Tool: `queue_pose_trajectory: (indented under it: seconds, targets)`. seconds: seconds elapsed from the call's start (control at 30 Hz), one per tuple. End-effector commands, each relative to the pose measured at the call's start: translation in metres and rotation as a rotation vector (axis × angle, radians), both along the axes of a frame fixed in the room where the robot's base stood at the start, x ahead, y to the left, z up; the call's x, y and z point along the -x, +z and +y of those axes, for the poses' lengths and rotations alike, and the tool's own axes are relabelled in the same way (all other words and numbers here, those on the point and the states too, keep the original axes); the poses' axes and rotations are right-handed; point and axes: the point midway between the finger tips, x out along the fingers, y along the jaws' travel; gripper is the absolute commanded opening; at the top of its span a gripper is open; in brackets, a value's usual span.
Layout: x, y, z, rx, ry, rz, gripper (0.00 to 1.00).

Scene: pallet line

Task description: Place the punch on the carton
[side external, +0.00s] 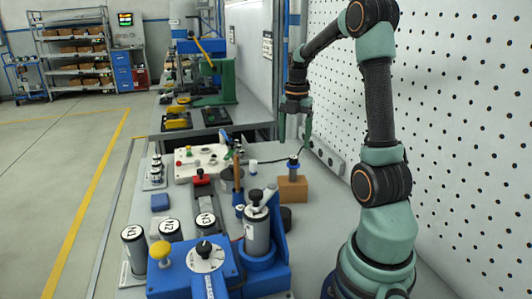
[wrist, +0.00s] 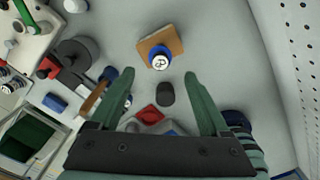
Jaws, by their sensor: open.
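The brown carton (side external: 293,190) stands on the grey bench near the perforated wall; it also shows in the wrist view (wrist: 174,41). A short cylinder with a blue collar, which looks like the punch (side external: 293,167), stands upright on top of the carton. In the wrist view the punch (wrist: 160,60) shows a white lettered end and sits toward the carton's lower edge. My gripper (side external: 295,130) is open and empty above the carton, apart from the punch. Its two green fingers (wrist: 158,80) are spread wide in the wrist view, with the punch beyond their tips.
A black cylinder (wrist: 166,94) stands near the carton. A blue fixture with a grey cylinder (side external: 257,232) and a blue dial box (side external: 205,262) fill the front. Several labelled cylinders (side external: 133,248) stand at left.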

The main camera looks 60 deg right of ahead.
Motion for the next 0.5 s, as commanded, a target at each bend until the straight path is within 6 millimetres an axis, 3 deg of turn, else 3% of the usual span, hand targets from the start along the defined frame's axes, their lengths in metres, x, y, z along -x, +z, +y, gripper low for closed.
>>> queue_pose_trajectory:
  seconds: [0.27, 0.37, 0.5]
  targets:
    - [-0.003, 0.024, 0.006, 0.007, -0.022, -0.007, 0.8]
    - [-0.01, 0.031, 0.024, 0.023, -0.097, -0.028, 0.8]
    - [-0.024, 0.046, 0.068, 0.048, -0.294, -0.091, 0.8]
